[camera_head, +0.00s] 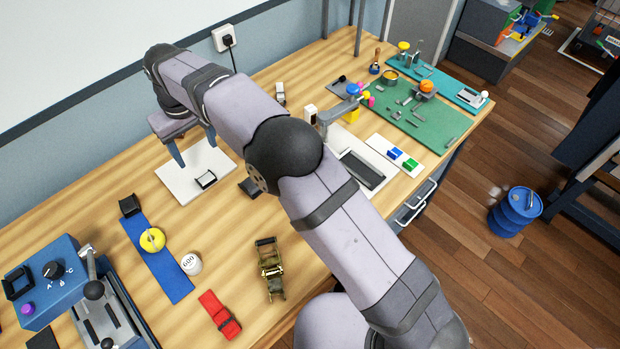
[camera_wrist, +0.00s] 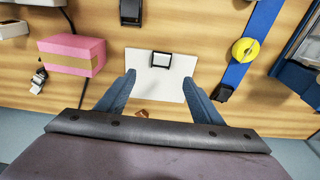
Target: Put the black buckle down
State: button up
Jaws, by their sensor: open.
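The black buckle (camera_head: 205,180) rests on a white plate (camera_head: 180,188) on the wooden bench. In the wrist view the buckle (camera_wrist: 161,60) lies near the edge of the white plate (camera_wrist: 150,88) farthest from my gripper, its frame around a pale middle. My gripper (camera_head: 196,155) is open with nothing between its fingers. In the wrist view its two blue fingers (camera_wrist: 159,80) are spread wide over the plate, with the buckle just beyond the tips and apart from them.
A blue strap (camera_head: 160,262) with a yellow roll (camera_head: 152,240) lies to the left. A pink block (camera_wrist: 72,55) stands beside the plate in the wrist view. A ratchet (camera_head: 269,268) and a red strap (camera_head: 219,315) lie in front. Bare wood lies between.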

jog(key=d+r+m, duration=0.1)
jog(key=d+m, duration=0.3)
jog(key=d, duration=2)
jog(key=s+d+f+m, duration=0.2)
jog(key=s+d, duration=0.7)
jog(key=s+d+f+m+g+h, duration=0.1)
jog(key=s+d+f+m, duration=0.2)
jog(key=s+d, duration=0.6)
jog(key=shift+s+d, duration=0.35)
jog(key=shift+s, duration=0.35)
jog(key=shift+f, duration=0.15)
